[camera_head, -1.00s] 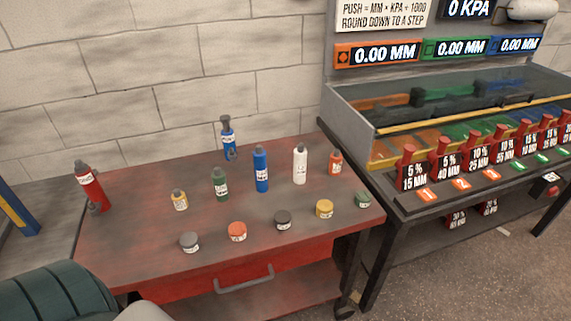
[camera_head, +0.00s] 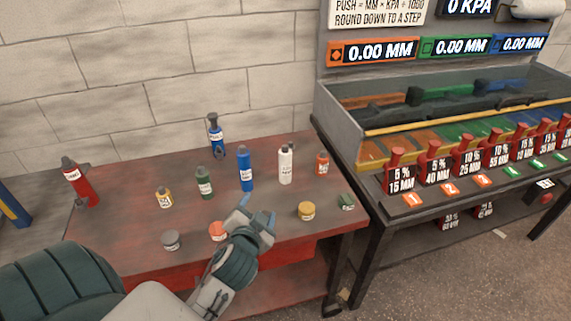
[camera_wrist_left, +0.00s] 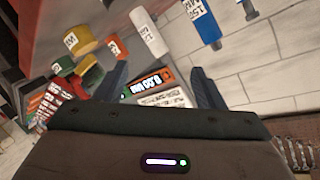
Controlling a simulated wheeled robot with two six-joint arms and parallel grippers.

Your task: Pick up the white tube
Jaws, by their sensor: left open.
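In the left wrist view the white tube (camera_wrist_left: 149,33) appears tilted, beyond the fingers at the top. My left gripper (camera_head: 257,209) is open and empty, in front of the white tube and apart from it. Its two fingers also show in the left wrist view (camera_wrist_left: 159,75). My right gripper is not in view.
A yellow can (camera_head: 306,211) and an orange can (camera_head: 218,231) flank my gripper. A rack bench (camera_head: 385,215) stands right, a wall behind.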

